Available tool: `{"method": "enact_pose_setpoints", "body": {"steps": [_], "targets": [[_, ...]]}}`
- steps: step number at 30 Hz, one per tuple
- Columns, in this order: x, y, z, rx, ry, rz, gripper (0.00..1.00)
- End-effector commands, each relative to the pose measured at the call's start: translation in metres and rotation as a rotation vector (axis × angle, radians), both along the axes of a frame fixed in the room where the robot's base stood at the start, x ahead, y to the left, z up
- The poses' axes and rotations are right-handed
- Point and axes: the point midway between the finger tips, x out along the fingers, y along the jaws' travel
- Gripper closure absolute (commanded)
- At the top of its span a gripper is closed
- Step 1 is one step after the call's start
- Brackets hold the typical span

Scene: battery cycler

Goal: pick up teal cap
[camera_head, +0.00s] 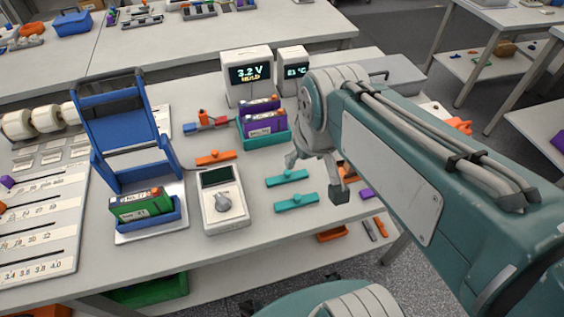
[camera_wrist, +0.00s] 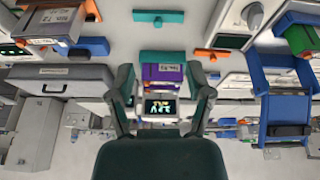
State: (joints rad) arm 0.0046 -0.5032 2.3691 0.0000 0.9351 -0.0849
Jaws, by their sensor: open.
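Two teal caps, flat bars with a raised knob, lie on the table in the camera_head view: the farther teal cap (camera_head: 288,178) and the nearer teal cap (camera_head: 296,202). They lie apart, left of my gripper (camera_head: 314,177). A teal cap (camera_wrist: 158,16) also shows at the top edge of the camera_wrist view; I cannot tell which. My gripper (camera_wrist: 161,74) is open and empty there, its fingers spread wide. It appears above the table, apart from the caps. My arm hides the table behind it in the camera_head view.
A teal holder (camera_head: 265,137) with purple batteries (camera_head: 262,113) stands behind the caps. A meter (camera_head: 222,205) and an orange cap (camera_head: 215,157) lie left. A blue stand (camera_head: 115,125) is farther left. A voltage display (camera_head: 248,73) stands at the back.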

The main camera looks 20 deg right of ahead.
Motion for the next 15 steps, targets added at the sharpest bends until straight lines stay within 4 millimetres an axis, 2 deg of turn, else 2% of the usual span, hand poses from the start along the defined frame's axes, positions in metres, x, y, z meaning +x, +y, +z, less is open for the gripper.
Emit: {"method": "enact_pose_setpoints", "body": {"steps": [1,9,15], "targets": [[0.012,0.000,-0.005,-0.005,0.039,0.014,0.34],[0.068,-0.003,-0.040,-0.025,0.218,0.108,0.34],[0.097,-0.004,-0.068,-0.028,0.316,0.163,0.34]]}}
